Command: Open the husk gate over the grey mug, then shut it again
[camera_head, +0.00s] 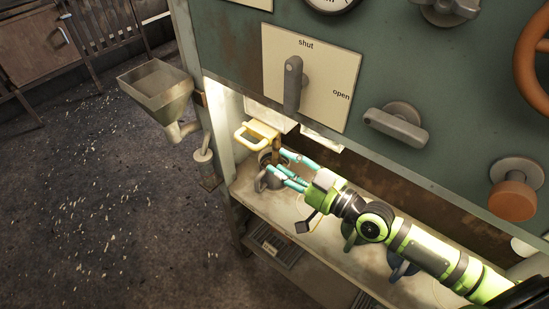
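The grey mug (262,183) stands on the lit shelf below the chute, partly hidden by my fingers. Above it, a yellow loop handle (247,137) sticks out to the left at the chute mouth; it looks like the husk gate's handle. A brown strip (277,154) shows between the chute and the mug; I cannot tell what it is. My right gripper (280,161) comes in from the right, its teal fingers spread apart beside the mug and below the chute. I see nothing held between them. My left gripper is not in view.
A plate marked "shut" and "open" (336,67) carries a grey lever (293,84) pointing up towards "shut". A green mug (351,236) and a blue mug (402,267) stand on the shelf (315,250) by my arm.

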